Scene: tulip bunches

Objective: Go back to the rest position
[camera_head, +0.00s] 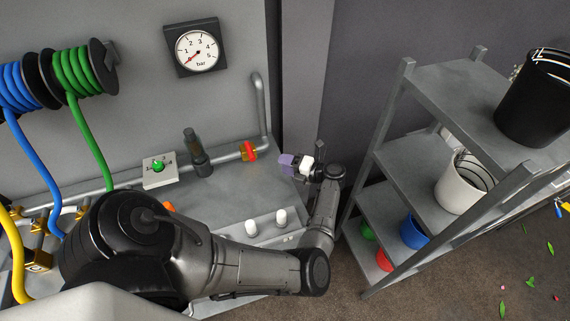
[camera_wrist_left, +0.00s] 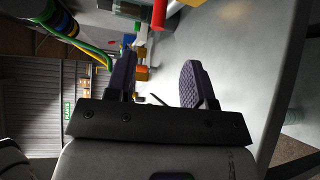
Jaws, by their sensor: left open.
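My left arm comes in from the lower left in the head view and bends up at the right end of the grey workbench (camera_head: 218,207). My left gripper (camera_head: 292,161) hangs near the bench's right end, its purple finger pads toward the bench. In the left wrist view the two fingers of my left gripper (camera_wrist_left: 157,65) stand apart, and I see nothing held between them. My right gripper shows in neither view.
A grey shelf rack (camera_head: 392,172) stands close right of my left gripper, holding a black bucket (camera_head: 530,105) and a white bucket (camera_head: 462,186). A pipe with a red-and-yellow valve (camera_head: 249,151) runs behind the bench. Hose reels (camera_head: 75,75) hang at the left.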

